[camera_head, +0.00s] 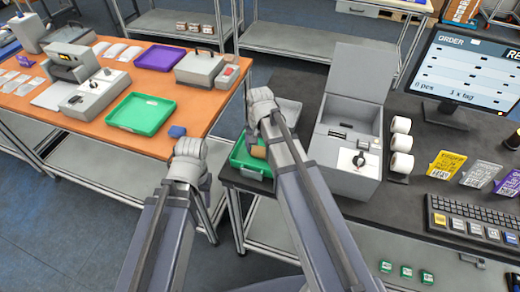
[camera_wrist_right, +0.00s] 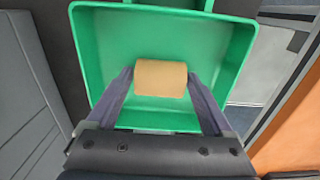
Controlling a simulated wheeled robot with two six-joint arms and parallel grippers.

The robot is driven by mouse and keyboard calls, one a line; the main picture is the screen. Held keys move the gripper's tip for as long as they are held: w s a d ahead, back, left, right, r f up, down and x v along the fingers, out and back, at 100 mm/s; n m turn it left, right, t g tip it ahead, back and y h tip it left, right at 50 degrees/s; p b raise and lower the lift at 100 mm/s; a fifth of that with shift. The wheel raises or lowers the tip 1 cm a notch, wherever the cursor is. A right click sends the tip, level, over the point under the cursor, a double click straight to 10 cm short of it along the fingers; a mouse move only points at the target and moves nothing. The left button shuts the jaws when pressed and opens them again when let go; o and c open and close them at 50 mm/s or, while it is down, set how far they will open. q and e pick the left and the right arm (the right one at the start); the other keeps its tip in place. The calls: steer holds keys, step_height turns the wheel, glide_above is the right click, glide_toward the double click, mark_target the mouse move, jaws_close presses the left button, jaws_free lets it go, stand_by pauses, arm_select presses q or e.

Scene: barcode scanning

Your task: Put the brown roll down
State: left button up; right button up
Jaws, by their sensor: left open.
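The brown roll (camera_wrist_right: 161,78) lies between the two fingertips of my right gripper (camera_wrist_right: 160,82), which touch its ends. It is over or in a green tray (camera_wrist_right: 110,50); I cannot tell whether it rests on the tray floor. In the head view, the roll (camera_head: 258,152) shows partly beside my right wrist, and the green tray (camera_head: 241,158) is largely hidden behind that arm. My left gripper (camera_head: 182,140) is open near the front edge of the orange table, with its fingers mostly hidden.
A grey printer-like machine (camera_head: 350,120) stands right of my right arm, with white rolls (camera_head: 401,143) beside it. The orange table (camera_head: 150,60) holds a green tray (camera_head: 140,114), a purple tray (camera_head: 160,56) and grey devices. A monitor (camera_head: 465,70) and keyboard (camera_head: 475,220) are at right.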

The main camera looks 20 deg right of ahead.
mark_target(260, 148)
steer(key=shift+o, duration=0.8)
steer(key=shift+r, duration=0.1)
step_height(260, 148, up, 12)
steer(key=p, duration=1.3)
steer(key=s+a+n+h, duration=0.1)
steer(key=s+a+n, duration=0.9)
steer(key=s, duration=0.4)
steer(key=shift+s+a+r+n+b, duration=0.15)
steer(key=shift+a+n+b, duration=0.1)
steer(key=shift+n+b, duration=0.1)
